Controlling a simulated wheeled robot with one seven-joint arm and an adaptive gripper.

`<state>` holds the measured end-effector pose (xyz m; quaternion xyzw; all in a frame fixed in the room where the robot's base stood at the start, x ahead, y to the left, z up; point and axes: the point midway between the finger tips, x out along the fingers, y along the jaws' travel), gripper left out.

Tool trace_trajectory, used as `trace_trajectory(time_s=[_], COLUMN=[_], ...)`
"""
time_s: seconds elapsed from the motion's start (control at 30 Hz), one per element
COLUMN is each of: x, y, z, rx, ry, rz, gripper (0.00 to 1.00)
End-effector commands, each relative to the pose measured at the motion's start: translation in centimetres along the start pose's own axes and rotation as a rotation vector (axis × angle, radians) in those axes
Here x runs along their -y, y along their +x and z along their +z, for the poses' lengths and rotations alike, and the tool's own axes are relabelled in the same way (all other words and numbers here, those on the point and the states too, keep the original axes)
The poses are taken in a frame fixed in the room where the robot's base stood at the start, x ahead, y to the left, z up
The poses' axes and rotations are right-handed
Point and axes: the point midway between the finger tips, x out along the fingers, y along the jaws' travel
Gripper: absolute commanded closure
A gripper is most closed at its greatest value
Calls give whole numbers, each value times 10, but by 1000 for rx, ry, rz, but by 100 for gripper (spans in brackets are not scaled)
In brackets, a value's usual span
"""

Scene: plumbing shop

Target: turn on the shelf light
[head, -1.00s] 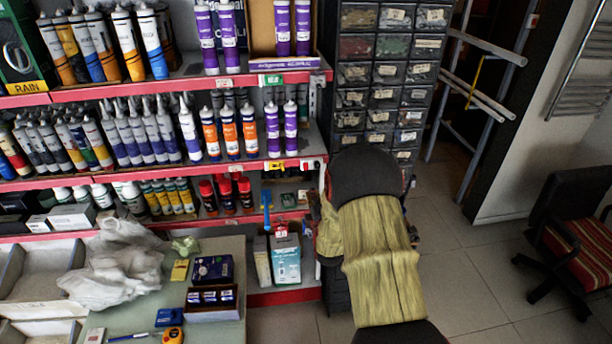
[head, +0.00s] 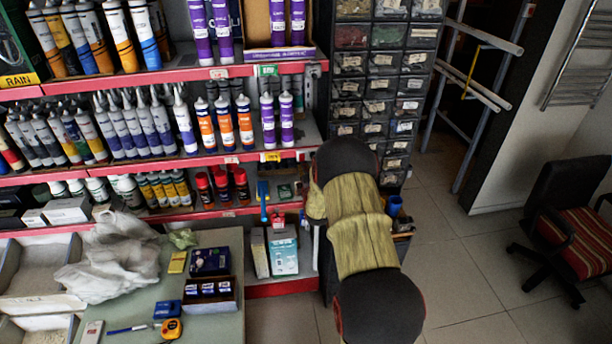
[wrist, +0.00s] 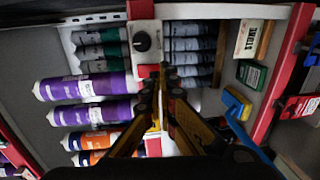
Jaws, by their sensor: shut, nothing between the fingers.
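A white switch box with a round black knob (wrist: 142,41) sits on the red shelf edge (wrist: 141,9) in the upper middle of the wrist view. My gripper (wrist: 160,74) is shut and empty. Its fingertips appear just below and right of the box in that picture, over the shelf edge; I cannot tell whether they touch it. No lamp can be made out, and the knob's setting is unclear.
Purple tubes (wrist: 90,87) and a blue brush (wrist: 238,104) lie close around the gripper. A drawer cabinet (head: 378,62) stands behind my arm. A table (head: 217,322) with a plastic bag (head: 112,258) is at left. The floor at right is open up to a chair (head: 572,225).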

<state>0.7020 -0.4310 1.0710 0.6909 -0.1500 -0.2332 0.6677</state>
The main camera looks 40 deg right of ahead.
Motion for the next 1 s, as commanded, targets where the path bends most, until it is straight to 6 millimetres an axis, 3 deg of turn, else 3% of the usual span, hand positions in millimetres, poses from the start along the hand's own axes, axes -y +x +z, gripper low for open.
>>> trace_trajectory(time_s=[0.2,1.0], x=[1,6], y=[16,26], z=[0,0], rx=[0,0], ry=[0,0], rz=[-1,75], gripper=[100,100])
